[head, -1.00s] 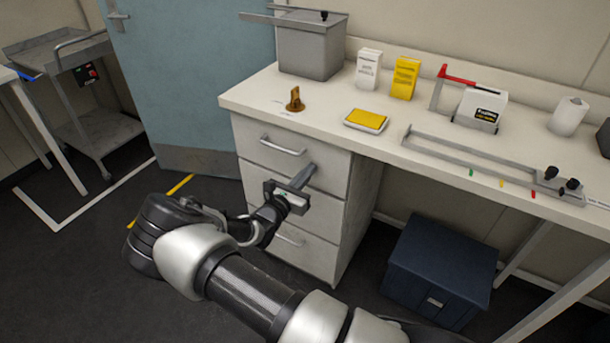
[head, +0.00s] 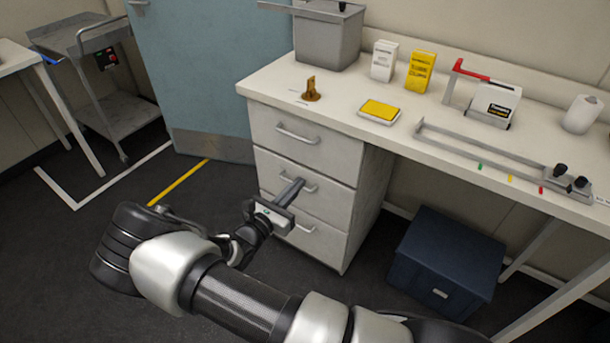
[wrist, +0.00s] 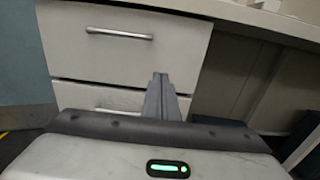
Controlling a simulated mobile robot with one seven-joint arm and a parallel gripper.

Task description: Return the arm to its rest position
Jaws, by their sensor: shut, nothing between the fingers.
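My gripper (head: 292,190) is in front of the drawer unit (head: 348,220) below the bench, at about the height of the middle drawer. Its fingers are together with nothing between them, and they also show in the wrist view (wrist: 162,95). In the head view the fingertips overlap the middle drawer's handle; I cannot tell whether they touch it. My arm reaches in from the bottom of the head view, bent at the elbow at the left. In the wrist view the top drawer handle (wrist: 118,33) and a lower handle (wrist: 120,111) lie ahead and left of the fingers.
The bench top (head: 345,97) holds a brown object (head: 311,91), a yellow pad (head: 380,109), two boxes, a grey bin (head: 328,42) and a metal rail (head: 480,155). A dark blue cabinet (head: 445,265) stands beneath. A metal cart (head: 125,115) is at the left. Floor left of the drawers is clear.

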